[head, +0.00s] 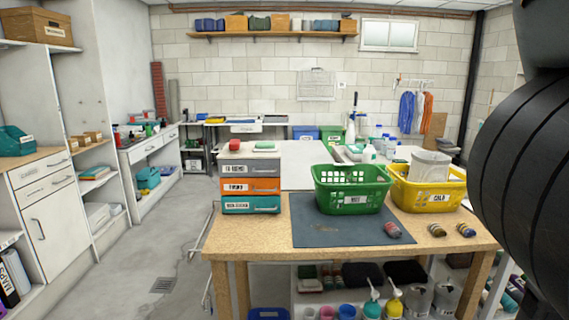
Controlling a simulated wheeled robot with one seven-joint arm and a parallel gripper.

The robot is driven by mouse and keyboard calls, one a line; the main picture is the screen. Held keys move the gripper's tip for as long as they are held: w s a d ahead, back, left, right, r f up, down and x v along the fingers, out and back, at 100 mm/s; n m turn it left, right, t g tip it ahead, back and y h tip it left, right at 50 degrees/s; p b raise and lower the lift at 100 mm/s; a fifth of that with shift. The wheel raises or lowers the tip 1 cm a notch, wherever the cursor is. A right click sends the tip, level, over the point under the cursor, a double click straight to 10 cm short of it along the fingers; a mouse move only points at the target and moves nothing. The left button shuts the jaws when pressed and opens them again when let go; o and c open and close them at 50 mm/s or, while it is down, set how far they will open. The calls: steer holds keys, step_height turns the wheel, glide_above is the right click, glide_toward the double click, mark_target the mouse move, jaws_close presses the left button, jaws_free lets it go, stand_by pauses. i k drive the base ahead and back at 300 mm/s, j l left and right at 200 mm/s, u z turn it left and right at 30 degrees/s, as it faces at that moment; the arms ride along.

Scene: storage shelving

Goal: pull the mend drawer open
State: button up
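A small three-drawer unit (250,184) stands at the left end of the wooden workbench. Its top drawer (248,171) is grey, its middle drawer (250,187) orange and its bottom drawer (250,205) teal. Each has a white label on the left and a bar handle on the right. The labels are too small to read surely; the top one looks closest to "to mend". All three drawers look shut. My gripper is not in view; a large dark part of my arm fills the right edge.
The workbench (268,240) holds a dark mat (325,232), a green basket (352,190), a yellow basket (428,190) and small rolls. Red and green items lie on the drawer unit. Floor (165,240) is open to the left, before white cabinets (45,200).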

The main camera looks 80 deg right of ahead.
mark_target(241, 167)
steer(key=z, duration=1.4)
